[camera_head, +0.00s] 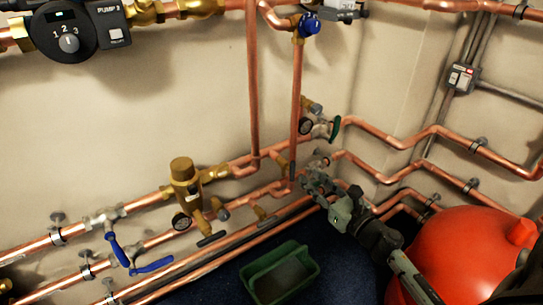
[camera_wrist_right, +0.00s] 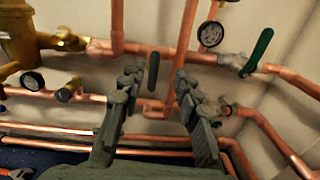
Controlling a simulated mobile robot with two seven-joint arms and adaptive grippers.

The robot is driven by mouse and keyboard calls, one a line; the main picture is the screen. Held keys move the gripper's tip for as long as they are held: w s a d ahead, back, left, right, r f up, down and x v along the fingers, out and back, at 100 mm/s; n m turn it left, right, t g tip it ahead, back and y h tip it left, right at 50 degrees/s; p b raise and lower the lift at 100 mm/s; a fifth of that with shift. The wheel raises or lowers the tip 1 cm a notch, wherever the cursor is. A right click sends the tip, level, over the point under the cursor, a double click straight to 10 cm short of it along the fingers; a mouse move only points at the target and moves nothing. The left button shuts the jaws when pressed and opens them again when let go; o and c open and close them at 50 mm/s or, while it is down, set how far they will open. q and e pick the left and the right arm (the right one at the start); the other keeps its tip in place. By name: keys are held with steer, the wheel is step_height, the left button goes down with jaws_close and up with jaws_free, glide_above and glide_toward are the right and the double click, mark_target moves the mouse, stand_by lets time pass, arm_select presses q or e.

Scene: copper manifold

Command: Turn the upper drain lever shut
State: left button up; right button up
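My right gripper (camera_head: 318,178) reaches in from the lower right in the head view, with its fingertips near the copper pipes at the wall corner. In the right wrist view my right gripper (camera_wrist_right: 157,80) is open, with its two fingers apart. A dark lever (camera_wrist_right: 153,72) stands upright in the gap between the fingertips in that view. I cannot tell whether it touches a finger, or whether it is the upper drain lever. A green lever (camera_wrist_right: 257,52) is to the right of the fingers; it also shows in the head view (camera_head: 335,127). My left gripper is not in view.
Two blue levers (camera_head: 118,249) (camera_head: 152,265) sit on the lower left pipes. A brass valve body (camera_head: 185,180) and gauge (camera_head: 181,222) are left of the gripper. A green tray (camera_head: 280,276) lies on the blue floor, and a red tank (camera_head: 460,255) stands at right.

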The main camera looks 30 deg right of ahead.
mark_target(295, 166)
steer(key=shift+w+a+n+y, duration=0.3)
steer(key=shift+w+n, duration=0.4)
steer(key=w, duration=0.4)
steer(key=w+p, duration=0.1)
steer(key=w, duration=0.1)
steer(key=shift+w+a, duration=0.3)
steer(key=shift+w, duration=0.1)
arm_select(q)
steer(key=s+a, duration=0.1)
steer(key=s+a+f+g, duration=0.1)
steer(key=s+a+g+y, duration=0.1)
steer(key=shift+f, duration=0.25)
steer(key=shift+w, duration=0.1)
arm_select(e)
jaws_close()
